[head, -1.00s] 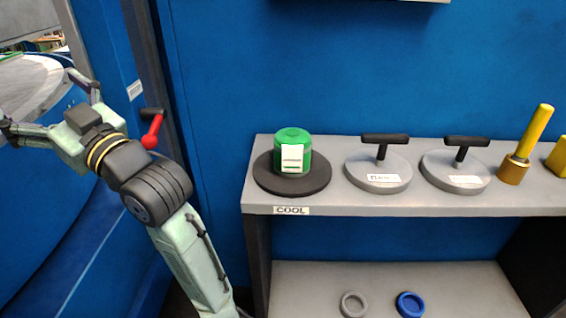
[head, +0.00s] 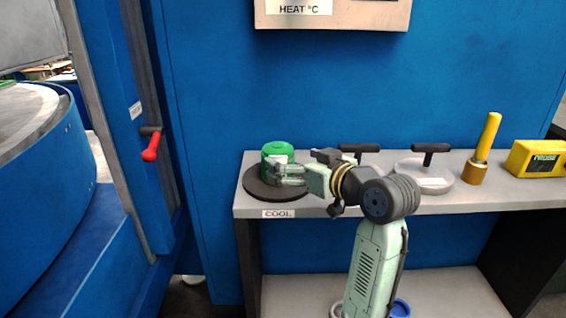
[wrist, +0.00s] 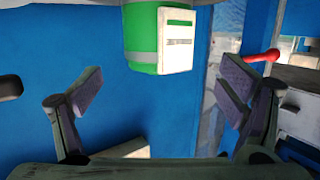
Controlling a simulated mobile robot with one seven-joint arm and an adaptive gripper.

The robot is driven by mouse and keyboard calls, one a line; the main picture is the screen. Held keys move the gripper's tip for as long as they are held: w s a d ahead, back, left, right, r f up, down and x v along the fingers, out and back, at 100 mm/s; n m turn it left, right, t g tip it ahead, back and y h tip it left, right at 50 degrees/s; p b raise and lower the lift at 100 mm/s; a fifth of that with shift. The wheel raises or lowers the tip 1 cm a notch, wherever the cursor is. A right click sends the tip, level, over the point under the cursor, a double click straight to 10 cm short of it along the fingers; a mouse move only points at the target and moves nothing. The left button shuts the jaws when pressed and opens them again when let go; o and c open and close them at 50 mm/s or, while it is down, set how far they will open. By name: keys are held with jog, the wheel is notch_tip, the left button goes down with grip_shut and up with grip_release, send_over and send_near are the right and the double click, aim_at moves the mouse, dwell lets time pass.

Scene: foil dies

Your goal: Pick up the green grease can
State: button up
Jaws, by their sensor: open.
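The green grease can (head: 275,149) stands upright on a round dark pad (head: 255,187) at the left end of the grey shelf, above the COOL label. My gripper (head: 291,175) is at the pad, coming in from the right in the head view, and its fingers cover part of the can's lower right side. In the wrist view the can (wrist: 142,38), with its pale label (wrist: 177,40), is cut off by the top edge. My open gripper (wrist: 160,95) shows there with fingers spread wide, one on each side, and nothing between the tips. I cannot tell whether a finger touches the can.
A yellow-handled tool (head: 487,140) and yellow box (head: 537,158) stand farther right. A red lever (head: 151,147) is at left.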

aim_at(284, 156)
jog(key=p+x, duration=0.2)
jog(key=x, duration=0.5)
jog(key=shift+w+f, duration=0.15)
jog(key=shift+w, duration=0.1)
jog(key=shift+c, duration=0.3)
jog(key=c, duration=1.6)
